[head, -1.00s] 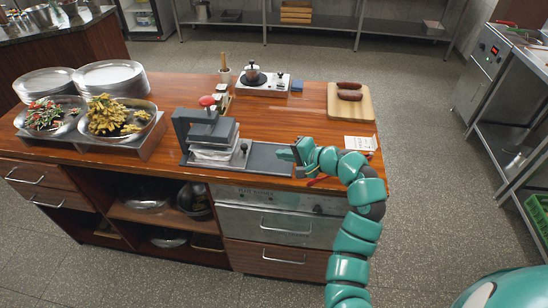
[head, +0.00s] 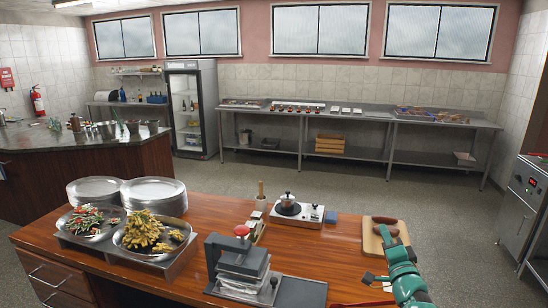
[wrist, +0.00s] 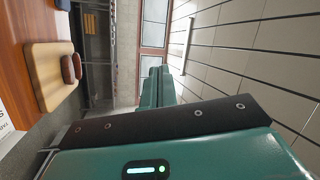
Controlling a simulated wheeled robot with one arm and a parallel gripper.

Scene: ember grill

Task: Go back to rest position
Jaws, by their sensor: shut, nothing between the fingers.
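My teal arm reaches up from the bottom right of the head view. My gripper (head: 373,279) is at the right end of the wooden counter (head: 205,217), near the cutting board. In the wrist view the teal fingers (wrist: 158,84) are together with nothing between them. A wooden cutting board (head: 378,241) with two brown sausages (head: 384,219) lies just beyond my arm, which covers part of it. The board (wrist: 45,75) also shows at the left of the wrist view, turned on its side.
A grey press (head: 240,262) stands on the counter's front. A small burner (head: 297,212) with a pot is behind it. Food trays (head: 140,252) and stacked plates (head: 152,190) fill the left. A steel cabinet (head: 525,195) stands at the right, with open floor before it.

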